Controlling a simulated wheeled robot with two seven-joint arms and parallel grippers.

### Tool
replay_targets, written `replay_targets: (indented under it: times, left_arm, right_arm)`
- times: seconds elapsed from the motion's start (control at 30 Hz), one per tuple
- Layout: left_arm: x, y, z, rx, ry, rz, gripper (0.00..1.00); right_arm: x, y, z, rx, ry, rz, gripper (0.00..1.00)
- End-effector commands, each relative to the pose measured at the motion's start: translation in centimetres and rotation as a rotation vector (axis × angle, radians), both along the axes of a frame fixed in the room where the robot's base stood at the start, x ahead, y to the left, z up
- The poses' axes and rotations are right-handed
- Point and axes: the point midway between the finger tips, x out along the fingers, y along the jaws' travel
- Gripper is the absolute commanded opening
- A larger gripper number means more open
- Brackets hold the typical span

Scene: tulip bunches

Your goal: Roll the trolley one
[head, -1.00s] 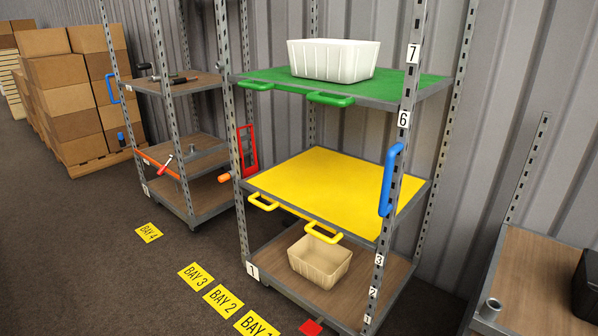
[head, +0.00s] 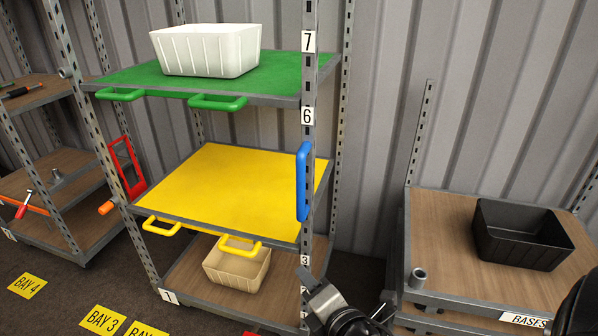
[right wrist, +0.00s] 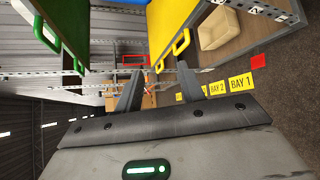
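The trolley has grey slotted posts, a green upper shelf (head: 125,80), a yellow middle shelf (head: 235,180) and a wooden bottom deck (head: 190,275). A blue handle (head: 302,182) is on its near right post and a red handle (head: 126,166) is on its left side. A white crate (head: 205,50) stands on the green shelf and a beige crate (head: 237,268) on the bottom deck. My right gripper (head: 309,280) is low by the near right post, below the blue handle. In the right wrist view its fingers (right wrist: 158,88) are apart, with nothing between them. My left gripper is out of view.
A low wooden-topped base stack (head: 440,230) labelled BASES stands at the right with a black crate (head: 520,235) on it. Another trolley (head: 75,175) stands at the left. Yellow floor labels, such as BAY 3 (head: 102,319), lie in front. A ribbed wall (head: 385,100) is behind.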

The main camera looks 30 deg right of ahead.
Motion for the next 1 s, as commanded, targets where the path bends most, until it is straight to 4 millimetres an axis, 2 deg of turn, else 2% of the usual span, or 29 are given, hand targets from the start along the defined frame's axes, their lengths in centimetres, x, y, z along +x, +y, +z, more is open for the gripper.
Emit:
replay_targets:
  times: [0.03,0.13,0.2,0.33,0.43,0.57,1.0]
  left_arm:
    - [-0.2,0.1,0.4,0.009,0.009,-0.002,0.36]
    - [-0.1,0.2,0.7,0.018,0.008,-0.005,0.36]
    - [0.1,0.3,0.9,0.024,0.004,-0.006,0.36]
    - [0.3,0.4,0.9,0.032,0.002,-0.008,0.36]
    - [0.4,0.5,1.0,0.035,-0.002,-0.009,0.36]
    - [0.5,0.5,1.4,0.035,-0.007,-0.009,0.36]
    - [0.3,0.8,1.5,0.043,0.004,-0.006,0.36]
  right_arm:
    - [0.9,-1.3,2.5,-0.24,-0.025,0.024,0.39]
    - [1.9,-3.1,5.7,-0.661,-0.038,0.047,0.39]
    - [2.3,-4.0,7.4,-0.885,-0.034,0.049,0.39]
    - [2.8,-4.9,9.2,-1.134,-0.02,0.044,0.39]
    - [3.3,-5.3,9.7,-1.202,-0.014,0.041,0.39]
    - [4.9,-5.7,9.8,-1.209,-0.014,0.04,0.39]
    - [13.9,-8.3,9.7,-1.203,-0.012,0.039,0.39]
